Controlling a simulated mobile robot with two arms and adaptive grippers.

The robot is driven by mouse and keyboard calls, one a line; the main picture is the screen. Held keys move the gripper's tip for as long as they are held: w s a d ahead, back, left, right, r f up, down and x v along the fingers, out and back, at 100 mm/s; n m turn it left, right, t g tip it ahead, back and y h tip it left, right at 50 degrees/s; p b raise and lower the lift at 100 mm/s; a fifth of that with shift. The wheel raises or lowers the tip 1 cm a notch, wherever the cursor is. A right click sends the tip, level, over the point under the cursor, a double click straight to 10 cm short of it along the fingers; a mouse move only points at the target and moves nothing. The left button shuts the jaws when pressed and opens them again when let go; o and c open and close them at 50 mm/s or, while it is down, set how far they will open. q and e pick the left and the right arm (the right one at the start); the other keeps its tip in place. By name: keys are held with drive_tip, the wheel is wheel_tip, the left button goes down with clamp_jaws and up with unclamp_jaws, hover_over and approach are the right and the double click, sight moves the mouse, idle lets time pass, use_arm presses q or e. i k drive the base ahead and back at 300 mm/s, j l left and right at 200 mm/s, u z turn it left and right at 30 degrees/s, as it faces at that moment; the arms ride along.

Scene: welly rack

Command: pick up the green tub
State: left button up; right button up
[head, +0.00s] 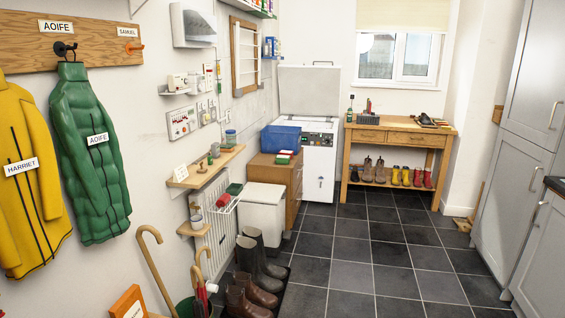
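I cannot tell for sure which thing is the green tub. Another dark green item (234,189) shows by the radiator, above a red one. A dark green round container (185,308) at the bottom edge holds canes and a red umbrella, and is partly cut off. All are small in the picture. Neither of my grippers is in view.
Boots (252,290) stand along the left wall beside a white bin (263,215). A wooden bench (400,134) with shoes beneath stands at the back. Grey cabinets (515,160) line the right. The dark tiled floor (385,255) is clear in the middle.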

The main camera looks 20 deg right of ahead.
sight(280, 159)
drive_tip(key=l+z, duration=0.2)
drive_tip(key=z, duration=0.25)
drive_tip(key=i+l+z, duration=0.35)
drive_tip(key=l, duration=0.35)
drive_tip(key=i+l+z, duration=0.35)
drive_tip(key=l, duration=0.25)
drive_tip(key=i+l+z, duration=0.3)
drive_tip(key=i+l, duration=0.2)
drive_tip(key=i+u, duration=0.15)
drive_tip(key=i, duration=0.45)
drive_tip(key=i+u, duration=0.15)
drive_tip(key=i, duration=0.45)
drive_tip(key=i+l+u, duration=0.2)
drive_tip(key=i, duration=0.4)
drive_tip(key=i+j+u, duration=0.1)
drive_tip(key=i+u, duration=0.15)
drive_tip(key=i, duration=0.4)
drive_tip(key=i+u, duration=0.3)
drive_tip(key=i, duration=0.35)
drive_tip(key=i+l+u, duration=0.25)
drive_tip(key=i, duration=0.4)
